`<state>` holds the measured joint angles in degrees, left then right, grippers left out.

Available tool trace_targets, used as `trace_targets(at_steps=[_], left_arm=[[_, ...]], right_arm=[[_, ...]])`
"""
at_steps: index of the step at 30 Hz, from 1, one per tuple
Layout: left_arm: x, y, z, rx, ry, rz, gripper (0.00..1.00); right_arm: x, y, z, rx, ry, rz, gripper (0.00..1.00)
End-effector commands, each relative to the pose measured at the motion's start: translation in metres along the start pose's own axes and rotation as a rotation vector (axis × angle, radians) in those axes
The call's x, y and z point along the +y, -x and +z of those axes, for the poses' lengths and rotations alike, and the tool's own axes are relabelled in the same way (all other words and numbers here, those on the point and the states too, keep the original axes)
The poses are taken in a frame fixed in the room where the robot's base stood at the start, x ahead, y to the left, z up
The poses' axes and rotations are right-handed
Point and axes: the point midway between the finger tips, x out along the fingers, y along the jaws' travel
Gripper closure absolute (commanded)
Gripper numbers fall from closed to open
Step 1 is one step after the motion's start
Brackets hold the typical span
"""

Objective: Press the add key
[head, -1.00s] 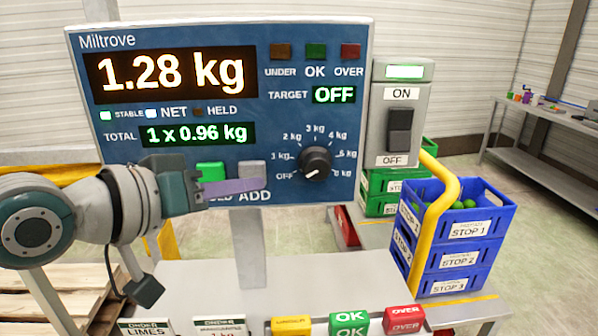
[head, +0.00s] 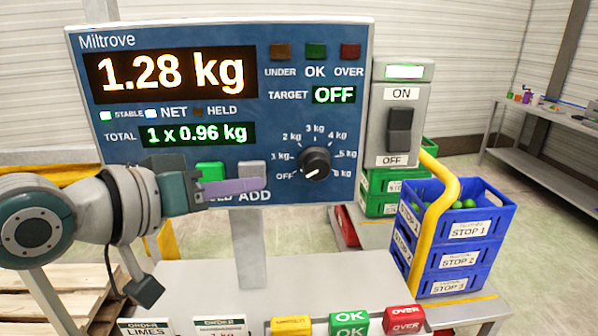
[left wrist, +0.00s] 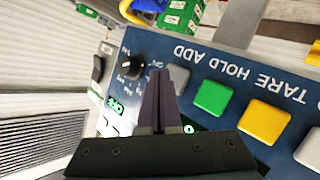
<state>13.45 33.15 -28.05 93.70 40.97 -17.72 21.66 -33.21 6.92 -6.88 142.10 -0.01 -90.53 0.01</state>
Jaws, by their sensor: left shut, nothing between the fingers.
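The grey add key (head: 251,169) is on the blue Miltrove panel (head: 300,120), above the ADD label and right of the green key. It also shows in the left wrist view (left wrist: 180,76). My left gripper (head: 262,185) is shut and empty, its purple-grey fingers across the front of the key's lower part. In the left wrist view the fingertips (left wrist: 160,73) are beside the grey key and overlap its edge. I cannot tell whether they touch it. The display reads 1.28 kg, with TOTAL 1 x 0.96 kg. My right gripper is not in view.
The green key (left wrist: 213,97) and yellow key (left wrist: 264,121) are close by. A round knob (head: 316,160) is right of the add key. An ON/OFF switch box (head: 402,75), yellow rail (head: 437,195) and blue crates (head: 470,255) stand further right.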

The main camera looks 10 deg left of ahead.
Motion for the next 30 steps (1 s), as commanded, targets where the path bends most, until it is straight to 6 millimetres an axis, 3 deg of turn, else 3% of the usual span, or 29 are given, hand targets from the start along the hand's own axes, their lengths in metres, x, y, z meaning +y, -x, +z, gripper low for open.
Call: trace_targets(at_steps=[30], left_arm=[[-0.0055, -0.0072, -0.0049, 0.0, 0.0, 0.0, 1.0]], right_arm=[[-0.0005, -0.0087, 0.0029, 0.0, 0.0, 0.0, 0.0]])
